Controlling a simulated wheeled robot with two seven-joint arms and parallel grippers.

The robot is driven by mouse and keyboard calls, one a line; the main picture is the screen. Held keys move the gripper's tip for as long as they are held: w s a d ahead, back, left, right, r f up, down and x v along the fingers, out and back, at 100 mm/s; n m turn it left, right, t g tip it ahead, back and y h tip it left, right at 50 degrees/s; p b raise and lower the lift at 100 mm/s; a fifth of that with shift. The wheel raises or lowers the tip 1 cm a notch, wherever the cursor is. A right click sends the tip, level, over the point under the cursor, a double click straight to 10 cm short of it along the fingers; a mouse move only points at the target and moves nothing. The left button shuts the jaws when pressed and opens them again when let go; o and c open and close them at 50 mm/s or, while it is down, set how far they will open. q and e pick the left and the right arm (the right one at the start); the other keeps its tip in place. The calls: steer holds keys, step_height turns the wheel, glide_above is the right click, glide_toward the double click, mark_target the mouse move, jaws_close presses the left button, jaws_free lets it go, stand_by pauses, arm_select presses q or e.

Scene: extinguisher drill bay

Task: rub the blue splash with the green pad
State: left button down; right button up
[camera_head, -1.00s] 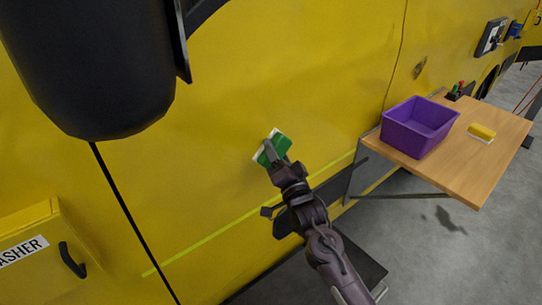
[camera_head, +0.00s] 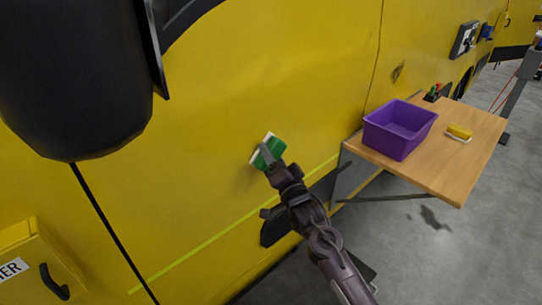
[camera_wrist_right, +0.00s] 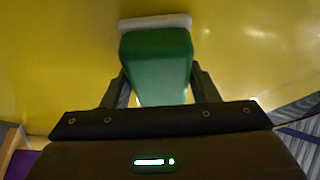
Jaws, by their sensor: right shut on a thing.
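My right gripper (camera_head: 273,165) is shut on the green pad (camera_head: 270,151), a green block with a white face. The pad is held at the yellow vehicle side (camera_head: 240,100), white face toward the panel. In the right wrist view the pad (camera_wrist_right: 158,65) sits between both fingers, with its white edge (camera_wrist_right: 155,22) at the far end. I cannot tell whether the white face touches the panel. No blue splash shows in either view; the pad hides the panel right behind it. My left gripper is not in view.
A wooden shelf (camera_head: 450,175) sticks out at the right, carrying a purple bin (camera_head: 400,130) and a yellow sponge-like block (camera_head: 460,132). A large black mirror-like part (camera_head: 75,80) hangs at the upper left. A yellow box with a handle (camera_head: 35,270) is at the lower left.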

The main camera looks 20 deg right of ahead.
steer(key=s, duration=0.1)
steer(key=s+d+p, duration=0.1)
steer(key=s+p, duration=0.1)
steer(key=s, duration=0.1)
steer(key=shift+d+r, duration=0.15)
steer(key=shift+d, duration=0.2)
steer(key=shift+s+d+p, duration=0.25)
steer(key=shift+s+p, duration=0.2)
steer(key=shift+s, duration=0.25)
steer(key=s, duration=0.1)
steer(key=s+d+p, duration=0.1)
steer(key=shift+s+d, duration=0.1)
steer(key=shift+s, duration=0.25)
